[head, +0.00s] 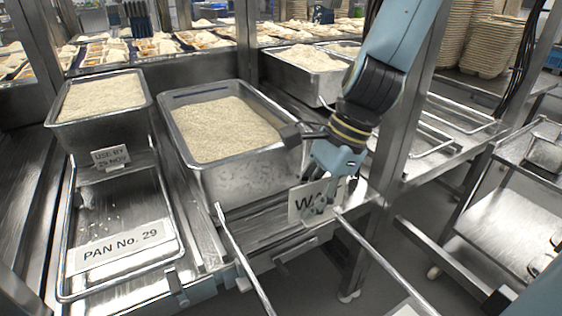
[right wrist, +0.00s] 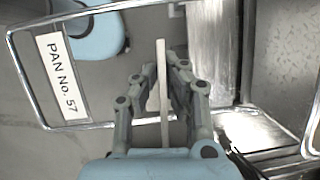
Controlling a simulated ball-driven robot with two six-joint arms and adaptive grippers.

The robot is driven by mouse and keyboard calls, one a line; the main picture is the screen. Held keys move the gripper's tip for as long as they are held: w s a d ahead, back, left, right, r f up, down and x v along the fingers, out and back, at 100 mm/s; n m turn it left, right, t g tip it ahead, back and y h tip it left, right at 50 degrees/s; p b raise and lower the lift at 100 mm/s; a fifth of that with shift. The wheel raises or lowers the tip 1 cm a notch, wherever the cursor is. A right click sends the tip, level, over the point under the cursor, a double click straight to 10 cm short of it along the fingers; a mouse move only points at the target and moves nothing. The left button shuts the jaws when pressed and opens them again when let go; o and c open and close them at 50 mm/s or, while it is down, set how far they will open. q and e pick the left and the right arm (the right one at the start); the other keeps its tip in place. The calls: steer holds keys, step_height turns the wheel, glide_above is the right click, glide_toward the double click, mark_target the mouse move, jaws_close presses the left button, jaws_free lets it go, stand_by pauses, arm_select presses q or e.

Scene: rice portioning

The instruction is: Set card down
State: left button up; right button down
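A white card (head: 298,207) with dark letters, of which "WA" shows, stands upright at the front edge of the steel counter, below the middle rice pan. My right gripper (head: 322,205) reaches down over it from the upper right and hides its right part. In the right wrist view the card (right wrist: 163,95) appears edge-on between the two fingers of the right gripper (right wrist: 166,72), which are closed on it. Whether its lower edge rests on anything cannot be told. My left gripper is in neither view.
The middle rice pan (head: 188,99) stands behind the card. At left are a rice pan (head: 70,125) with a "USE BY 29 NOV" card (head: 110,157) and a tray (head: 68,270) with a "PAN No. 29" card (head: 123,245). A "PAN No. 57" card (right wrist: 62,75) lies in a wire frame (right wrist: 22,72).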

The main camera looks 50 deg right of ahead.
steer(key=shift+s+r, duration=0.1)
steer(key=shift+s, duration=0.05)
steer(key=shift+n, duration=0.3)
steer(key=w+f+b, duration=0.2)
steer(key=w+b, duration=0.1)
steer(key=w+d+f+b, duration=0.1)
steer(key=w+f+b, duration=0.1)
steer(key=w+b, duration=0.1)
steer(key=w+d+f+b, duration=0.1)
steer(key=w+f+b, duration=0.2)
steer(key=w, duration=0.1)
steer(key=shift+w+d+b, duration=0.2)
steer(key=shift+w+b, duration=0.05)
steer(key=shift+b, duration=0.1)
steer(key=shift+w+f, duration=0.1)
steer(key=shift+w, duration=0.2)
steer(key=shift+f+b, duration=0.3)
step_height(320, 180, down, 3)
steer(key=shift+r+b, duration=0.1)
steer(key=shift+b, duration=0.7)
steer(key=shift+w+f, duration=0.1)
steer(key=shift+f, duration=0.2)
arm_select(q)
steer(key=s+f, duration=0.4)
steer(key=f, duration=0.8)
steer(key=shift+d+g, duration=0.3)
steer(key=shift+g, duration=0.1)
